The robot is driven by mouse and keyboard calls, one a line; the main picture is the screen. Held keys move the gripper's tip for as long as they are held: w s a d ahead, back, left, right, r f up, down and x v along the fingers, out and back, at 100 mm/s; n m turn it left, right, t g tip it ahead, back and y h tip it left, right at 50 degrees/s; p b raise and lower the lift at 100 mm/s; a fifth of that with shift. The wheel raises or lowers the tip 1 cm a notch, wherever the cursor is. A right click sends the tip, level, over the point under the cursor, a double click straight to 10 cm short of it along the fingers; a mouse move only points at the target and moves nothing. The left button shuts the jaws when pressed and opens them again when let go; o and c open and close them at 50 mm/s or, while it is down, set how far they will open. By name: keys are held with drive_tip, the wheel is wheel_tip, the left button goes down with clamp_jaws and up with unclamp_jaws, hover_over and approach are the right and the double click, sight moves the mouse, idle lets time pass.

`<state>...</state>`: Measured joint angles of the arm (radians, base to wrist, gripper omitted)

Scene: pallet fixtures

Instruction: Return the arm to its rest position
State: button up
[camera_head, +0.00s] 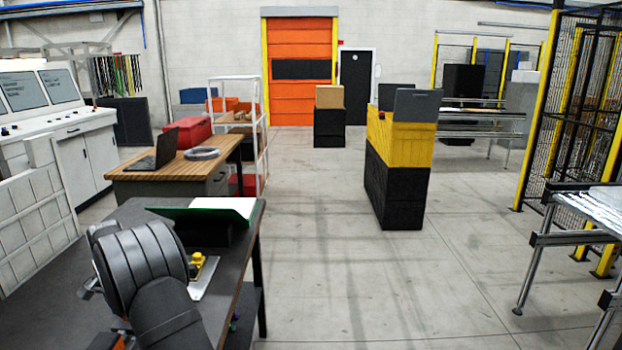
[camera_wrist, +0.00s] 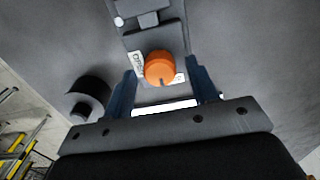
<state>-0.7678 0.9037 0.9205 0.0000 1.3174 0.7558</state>
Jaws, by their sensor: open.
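My arm reaches over the dark table (camera_head: 130,215) at the lower left of the head view, where its grey links hide my gripper. In the wrist view, my gripper (camera_wrist: 163,82) shows two blue fingers spread apart. An orange round knob (camera_wrist: 159,68) on a dark grey fixture plate (camera_wrist: 168,38) appears between the fingers, with no clear contact. A black cylindrical part (camera_wrist: 88,98) stands to the left of the fingers. In the head view, a light plate with a yellow piece (camera_head: 198,262) lies on the table just right of my arm.
A wooden desk (camera_head: 165,178) with a laptop (camera_head: 157,150) stands behind. Yellow and black crates (camera_head: 398,170) stand on the floor to the right. The middle floor is clear.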

drive_tip(key=shift+m, duration=1)
